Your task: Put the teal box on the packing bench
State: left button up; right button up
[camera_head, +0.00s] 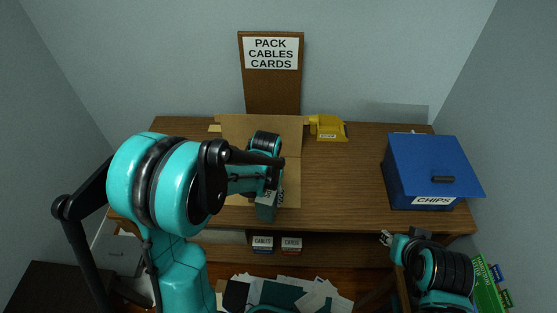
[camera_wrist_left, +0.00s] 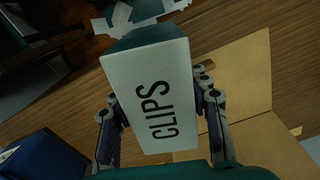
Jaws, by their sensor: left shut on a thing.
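The teal box (camera_head: 265,212) is in my left gripper (camera_head: 270,188) at the front middle of the packing bench (camera_head: 345,195) in the head view. In the left wrist view the box (camera_wrist_left: 150,95) shows a white face lettered CLIPS and a teal side. The fingers of my left gripper lie on both sides of it. I cannot tell whether its underside touches anything. My right gripper (camera_head: 387,238) is low at the right, by the bench's front edge, small and too unclear to read its jaws.
An open cardboard carton (camera_head: 292,180) lies behind and beside the held box. A yellow device (camera_head: 327,128) stands at the back. A blue CHIPS bin (camera_head: 432,168) stands at the right. CABLES (camera_head: 262,244) and CARDS (camera_head: 291,244) boxes sit on the shelf below. Bare bench lies right of the carton.

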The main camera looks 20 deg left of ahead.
aim_at(350, 193)
jog(key=j+z, duration=0.15)
jog(key=z, duration=0.2)
jog(key=j+z, duration=0.2)
jog(key=z, duration=0.2)
jog(key=j+z, duration=0.2)
jog(key=z, duration=0.15)
jog(key=i+z, duration=0.55)
